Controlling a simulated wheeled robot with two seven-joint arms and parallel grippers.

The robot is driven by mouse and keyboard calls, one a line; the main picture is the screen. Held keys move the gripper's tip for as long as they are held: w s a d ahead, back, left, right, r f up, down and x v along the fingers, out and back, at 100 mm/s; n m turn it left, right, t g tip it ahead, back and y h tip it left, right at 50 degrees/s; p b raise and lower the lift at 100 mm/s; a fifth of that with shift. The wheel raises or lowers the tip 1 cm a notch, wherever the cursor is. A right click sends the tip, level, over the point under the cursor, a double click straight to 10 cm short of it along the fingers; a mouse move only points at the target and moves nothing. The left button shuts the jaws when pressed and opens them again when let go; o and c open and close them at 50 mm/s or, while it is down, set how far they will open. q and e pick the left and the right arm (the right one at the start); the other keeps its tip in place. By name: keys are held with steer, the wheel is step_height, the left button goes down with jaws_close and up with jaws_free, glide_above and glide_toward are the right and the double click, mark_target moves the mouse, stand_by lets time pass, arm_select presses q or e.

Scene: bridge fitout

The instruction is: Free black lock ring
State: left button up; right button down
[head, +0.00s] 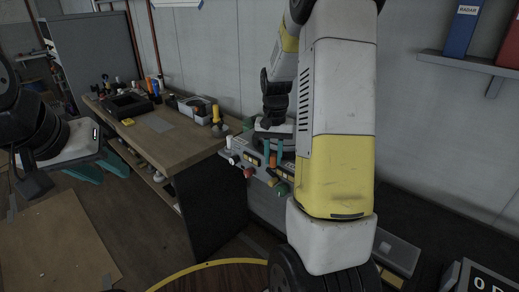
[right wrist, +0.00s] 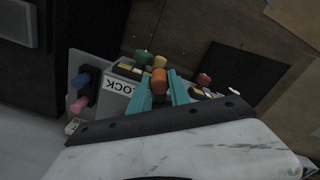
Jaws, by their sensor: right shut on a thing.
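My right gripper (head: 273,160) reaches down to a grey control panel (head: 256,168) beside the workbench. In the right wrist view its two teal fingers (right wrist: 160,90) stand on either side of an orange-topped knob (right wrist: 159,80), shut on it. The orange knob also shows between the fingers in the head view (head: 273,160). I cannot make out a black lock ring; the gripper may hide it. A white label reading LOCK (right wrist: 122,87) lies just left of the fingers. My left gripper (head: 98,170) hangs empty at the left, its teal fingers apart, away from the panel.
Green (right wrist: 143,57), yellow (right wrist: 159,62) and red (right wrist: 204,79) knobs crowd close around the fingers. Blue (right wrist: 82,79) and pink (right wrist: 79,104) knobs stand further left. The wooden workbench (head: 165,145) carries trays and tools. A shelf with binders (head: 462,28) hangs at the right.

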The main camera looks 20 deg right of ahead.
steer(key=shift+w+a, duration=0.1)
steer(key=shift+a, duration=0.05)
steer(key=w+a+m, duration=0.3)
steer(key=w+m, duration=0.2)
steer(key=w, duration=0.1)
steer(key=w+a+m, duration=0.4)
steer(key=w+m, duration=0.1)
steer(key=w, duration=0.2)
steer(key=shift+w+a, duration=0.2)
steer(key=shift+a, duration=0.1)
steer(key=shift+r, duration=0.1)
steer(key=shift+w, duration=0.1)
steer(key=c, duration=1.2)
jaws_free()
